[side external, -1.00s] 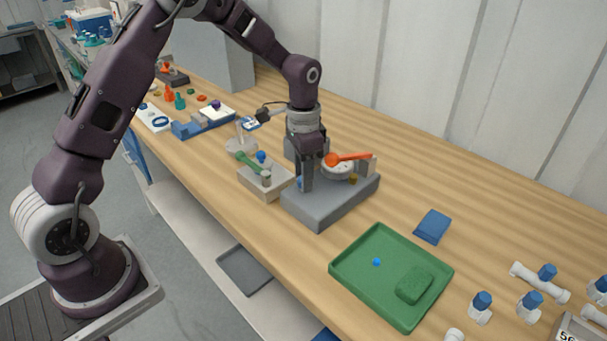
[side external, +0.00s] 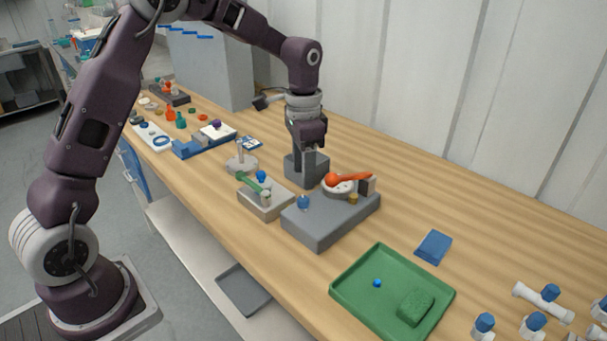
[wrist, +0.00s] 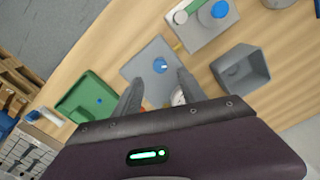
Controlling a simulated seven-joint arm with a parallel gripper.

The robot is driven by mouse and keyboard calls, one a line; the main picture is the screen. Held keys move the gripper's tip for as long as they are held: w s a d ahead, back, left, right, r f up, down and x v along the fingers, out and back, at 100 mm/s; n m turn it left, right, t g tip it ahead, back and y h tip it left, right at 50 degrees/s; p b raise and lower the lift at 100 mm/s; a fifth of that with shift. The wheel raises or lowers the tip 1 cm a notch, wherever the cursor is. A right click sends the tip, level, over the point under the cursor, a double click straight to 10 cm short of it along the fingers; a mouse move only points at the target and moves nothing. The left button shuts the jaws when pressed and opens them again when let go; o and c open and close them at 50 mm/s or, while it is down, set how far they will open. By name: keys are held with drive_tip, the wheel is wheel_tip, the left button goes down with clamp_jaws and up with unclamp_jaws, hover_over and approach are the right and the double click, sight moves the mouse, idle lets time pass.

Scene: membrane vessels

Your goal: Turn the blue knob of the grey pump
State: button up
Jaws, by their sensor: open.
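The grey pump (side external: 325,222) is a low grey block on the wooden bench. Its blue knob (side external: 303,202) stands at the left end of its top, and a pale mark shows on the knob (wrist: 160,65) in the wrist view. A round pale part with an orange lever (side external: 350,178) sits on the block's far side. My gripper (side external: 311,165) is open and empty, pointing down above and behind the knob, clear of it. In the wrist view my two fingers (wrist: 160,78) are spread, with the knob seen between and beyond their tips. The fingers partly hide the round part.
A smaller block (side external: 265,203) with a green handle and blue knob stands close left. A grey open box (side external: 293,168) stands behind the pump. A green tray (side external: 345,289) lies in front right, with a blue cloth-like square (side external: 433,247) beyond.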

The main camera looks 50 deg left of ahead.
sight(303, 199)
drive_tip(key=shift+s+d+f+m, duration=0.1)
drive_tip(key=shift+s+f+m, duration=0.15)
drive_tip(key=shift+m, duration=0.75)
drive_tip(key=m, duration=0.3)
drive_tip(key=shift+f, duration=0.15)
drive_tip(key=m, duration=0.3)
drive_tip(key=shift+w+r+m, duration=0.15)
drive_tip(key=shift+r+m, duration=0.05)
drive_tip(key=shift+m, duration=0.1)
wheel_tip(303, 199, down, 7)
drive_tip(key=shift+r, duration=0.1)
clamp_jaws()
